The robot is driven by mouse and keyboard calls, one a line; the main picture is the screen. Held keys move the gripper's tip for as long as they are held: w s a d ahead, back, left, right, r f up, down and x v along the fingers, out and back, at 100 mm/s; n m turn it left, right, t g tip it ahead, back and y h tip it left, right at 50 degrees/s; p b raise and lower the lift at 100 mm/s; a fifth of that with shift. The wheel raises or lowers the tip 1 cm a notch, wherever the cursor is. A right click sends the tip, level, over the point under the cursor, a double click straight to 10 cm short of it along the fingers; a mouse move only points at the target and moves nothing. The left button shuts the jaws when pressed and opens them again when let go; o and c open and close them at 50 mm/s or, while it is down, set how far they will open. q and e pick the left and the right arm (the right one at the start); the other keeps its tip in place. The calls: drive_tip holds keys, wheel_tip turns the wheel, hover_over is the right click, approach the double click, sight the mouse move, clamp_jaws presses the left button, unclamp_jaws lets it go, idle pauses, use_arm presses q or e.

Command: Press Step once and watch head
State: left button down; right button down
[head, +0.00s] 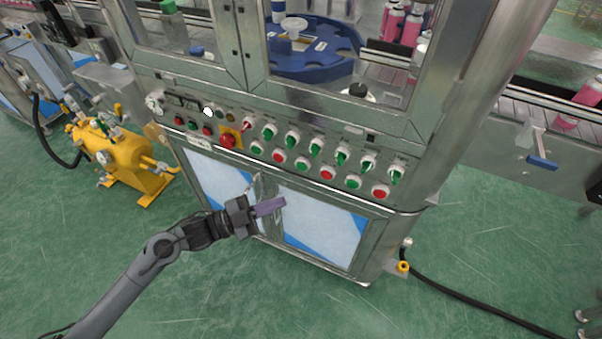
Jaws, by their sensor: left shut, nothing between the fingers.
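The control panel (300,140) runs across the front of the crimping machine. It carries green and red push buttons, several green-handled selector switches (291,139) and a red emergency stop (227,140) on a yellow plate. The labels are too small to read, so I cannot tell which button is Step. Behind the glass above the panel is a blue rotary table (318,62), the likely crimping head area. My left gripper (270,207) is shut and empty, in front of the cabinet doors and below the panel in the picture, apart from the buttons. My right gripper is not in view.
A yellow tank (125,155) with fittings stands on the green floor to the left. A black hose (480,300) lies on the floor at lower right. The floor in front of the cabinet is clear.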

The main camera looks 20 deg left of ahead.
sight(302, 166)
use_arm(q)
drive_tip(key=shift+w, duration=0.15)
idle(0.3)
drive_tip(key=w+d+b, duration=0.1)
drive_tip(key=w+b, duration=0.4)
drive_tip(key=w, duration=0.3)
drive_tip(key=shift+w, duration=0.25)
idle(0.8)
idle(0.8)
drive_tip(key=shift+w, duration=0.1)
idle(0.4)
drive_tip(key=shift+w+d, duration=0.1)
drive_tip(key=shift+w, duration=0.2)
